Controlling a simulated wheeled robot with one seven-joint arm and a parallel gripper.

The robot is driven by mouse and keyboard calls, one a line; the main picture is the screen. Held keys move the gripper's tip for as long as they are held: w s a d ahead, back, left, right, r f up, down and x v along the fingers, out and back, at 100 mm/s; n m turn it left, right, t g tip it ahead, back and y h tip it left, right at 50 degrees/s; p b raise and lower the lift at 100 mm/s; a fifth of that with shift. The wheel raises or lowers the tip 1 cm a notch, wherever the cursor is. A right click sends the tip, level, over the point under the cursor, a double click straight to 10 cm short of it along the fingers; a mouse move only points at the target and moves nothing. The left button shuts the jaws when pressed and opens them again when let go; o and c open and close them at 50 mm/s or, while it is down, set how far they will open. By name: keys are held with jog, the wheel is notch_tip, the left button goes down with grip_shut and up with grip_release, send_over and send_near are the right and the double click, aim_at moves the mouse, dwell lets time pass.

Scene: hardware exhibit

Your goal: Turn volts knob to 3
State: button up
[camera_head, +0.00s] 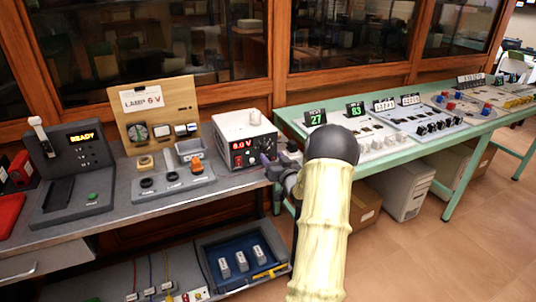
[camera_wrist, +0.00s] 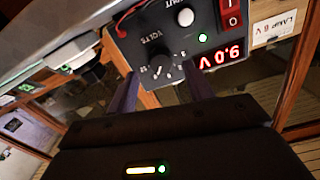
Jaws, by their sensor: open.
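The power supply (camera_head: 243,138) is a white box with a dark front panel on the grey bench, and its panel (camera_wrist: 128,50) fills the upper wrist view. The black VOLTS knob (camera_wrist: 161,63) sits on that panel with white marks around it. The lit red display (camera_wrist: 221,57) shows a voltage; its first digit is hard to read for certain. My gripper (camera_wrist: 162,82) is open, its two dark fingers on either side of the knob and apart; contact cannot be told. In the head view my gripper (camera_head: 274,168) is in front of the panel, partly hiding it.
A lamp board (camera_head: 160,105) and a grey switch box (camera_head: 172,183) stand left. A green table (camera_head: 447,212) with instruments stands right.

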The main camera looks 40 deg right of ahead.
aim_at(267, 151)
jog(key=shift+x, duration=1.9)
jog(key=c, duration=1)
jog(key=shift+a, duration=0.1)
